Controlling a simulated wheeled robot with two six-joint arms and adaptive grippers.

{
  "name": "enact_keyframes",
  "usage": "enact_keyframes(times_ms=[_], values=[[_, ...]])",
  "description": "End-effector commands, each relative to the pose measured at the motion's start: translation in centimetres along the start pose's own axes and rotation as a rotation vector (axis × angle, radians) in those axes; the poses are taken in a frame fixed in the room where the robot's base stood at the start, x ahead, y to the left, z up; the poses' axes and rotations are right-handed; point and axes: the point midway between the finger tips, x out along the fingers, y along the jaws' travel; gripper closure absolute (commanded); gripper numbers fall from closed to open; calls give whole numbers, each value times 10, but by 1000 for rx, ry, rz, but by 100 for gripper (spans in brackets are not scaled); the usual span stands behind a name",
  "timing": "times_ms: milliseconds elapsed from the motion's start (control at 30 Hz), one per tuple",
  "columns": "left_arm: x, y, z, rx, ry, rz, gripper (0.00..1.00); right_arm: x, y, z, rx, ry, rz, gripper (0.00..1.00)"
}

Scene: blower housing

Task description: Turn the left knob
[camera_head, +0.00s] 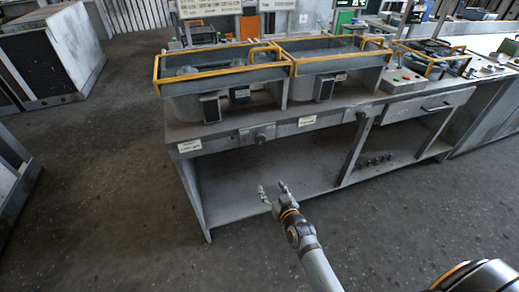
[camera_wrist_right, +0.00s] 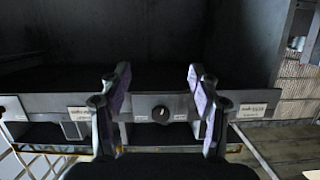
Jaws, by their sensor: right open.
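The left knob (camera_head: 260,138) is a small dark round knob on the front rail of the grey workbench (camera_head: 222,142). In the right wrist view the knob (camera_wrist_right: 160,114) shows between the two fingers, with a pale mark on its face. My right gripper (camera_head: 272,187) is open and empty, low in front of the bench and apart from the knob. Its spread fingers also show in the right wrist view (camera_wrist_right: 159,75). My left gripper is not in view.
A second knob (camera_head: 360,115) sits farther right on the rail. White labels (camera_head: 189,146) mark the rail. Two yellow-rimmed housings (camera_head: 222,76) stand on the bench. A lower shelf (camera_head: 270,190) lies beneath. The floor in front is clear.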

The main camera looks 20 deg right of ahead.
Motion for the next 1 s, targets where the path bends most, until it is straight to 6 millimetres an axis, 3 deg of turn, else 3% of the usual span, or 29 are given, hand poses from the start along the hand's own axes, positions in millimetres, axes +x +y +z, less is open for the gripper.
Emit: enact_keyframes(times_ms=[33, 100, 200, 467, 800, 1000], values=[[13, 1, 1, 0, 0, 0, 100, 0, -2, -35, 5, 91, -2, 37], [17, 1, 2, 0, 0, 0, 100, -6, -4, -80, 9, 186, -3, 37], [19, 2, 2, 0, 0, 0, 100, -15, -5, -115, 12, 260, -3, 37], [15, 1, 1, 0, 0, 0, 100, -8, -5, -129, 12, 278, -3, 37], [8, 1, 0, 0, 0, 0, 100, 58, -5, -147, 11, 276, -3, 37], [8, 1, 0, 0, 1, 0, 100, 81, -5, -152, 12, 275, -3, 37]])
